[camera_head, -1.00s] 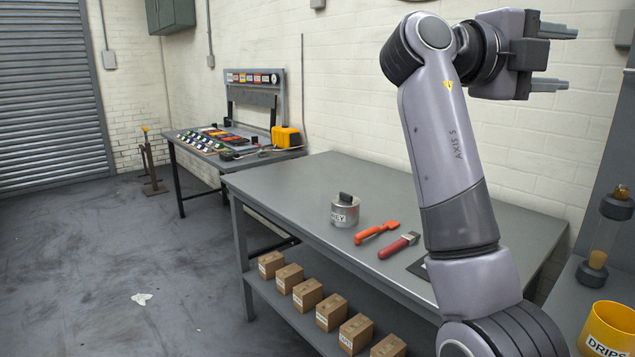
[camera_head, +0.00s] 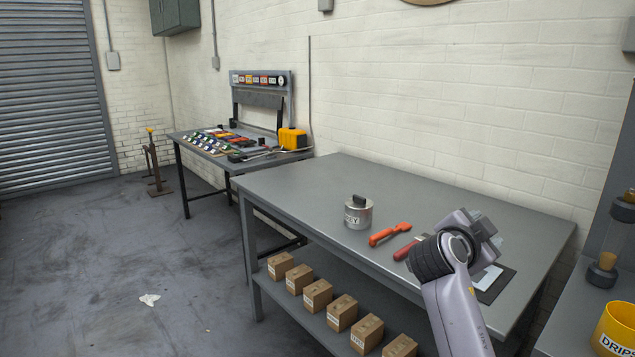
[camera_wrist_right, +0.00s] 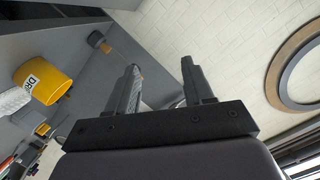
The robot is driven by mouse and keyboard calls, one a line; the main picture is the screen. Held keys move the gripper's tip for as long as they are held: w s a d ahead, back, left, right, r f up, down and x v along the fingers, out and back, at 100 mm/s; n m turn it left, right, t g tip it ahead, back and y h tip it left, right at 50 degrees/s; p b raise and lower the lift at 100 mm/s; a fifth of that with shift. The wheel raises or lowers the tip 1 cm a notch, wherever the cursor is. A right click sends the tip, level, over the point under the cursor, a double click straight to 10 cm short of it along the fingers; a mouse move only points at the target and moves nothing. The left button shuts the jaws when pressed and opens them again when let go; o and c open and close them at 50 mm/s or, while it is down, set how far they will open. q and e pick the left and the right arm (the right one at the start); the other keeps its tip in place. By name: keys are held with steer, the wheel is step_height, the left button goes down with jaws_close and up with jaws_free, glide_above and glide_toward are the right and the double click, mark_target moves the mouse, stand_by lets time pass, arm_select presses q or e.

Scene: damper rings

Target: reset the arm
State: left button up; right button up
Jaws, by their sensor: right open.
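My right arm comes up from the bottom right in the head view. Its gripper (camera_head: 478,222) is over the right part of the grey workbench (camera_head: 300,183), mostly hidden behind the wrist. In the right wrist view, the right gripper (camera_wrist_right: 158,78) has its two fingers apart with nothing between them. My left gripper is not in view.
On the bench are a labelled grey tin (camera_head: 358,213), an orange tool (camera_head: 389,234), a red-handled tool (camera_head: 404,250) and a dark mat (camera_head: 497,287). A yellow bucket (camera_head: 616,330) stands at right. Boxes (camera_head: 318,294) line the lower shelf. The bench's back half is clear.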

steer(key=s+a+f+n+y, duration=0.1)
steer(key=s+f+n+y, duration=0.25)
steer(key=f, duration=0.45)
steer(key=s+a+f+n+y+p, duration=0.1)
steer(key=s+a+f+n+y, duration=0.2)
steer(key=f, duration=0.5)
steer(key=s+f+n+y, duration=0.1)
steer(key=s+f+n, duration=0.35)
steer(key=f, duration=0.45)
arm_select(q)
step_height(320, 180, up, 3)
steer(key=shift+p, duration=0.9)
arm_select(e)
steer(key=s+a+f+n+y, duration=0.2)
steer(key=s+f+n+y, duration=0.1)
steer(key=s, duration=0.8)
steer(key=s+a+f+n+y, duration=0.3)
steer(key=s+f, duration=0.3)
steer(key=s, duration=0.4)
steer(key=shift+s+a+n+g, duration=0.15)
steer(key=shift+s+n+g, duration=0.2)
steer(key=shift+n, duration=0.55)
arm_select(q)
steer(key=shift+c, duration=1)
arm_select(e)
steer(key=shift+c, duration=0.9)
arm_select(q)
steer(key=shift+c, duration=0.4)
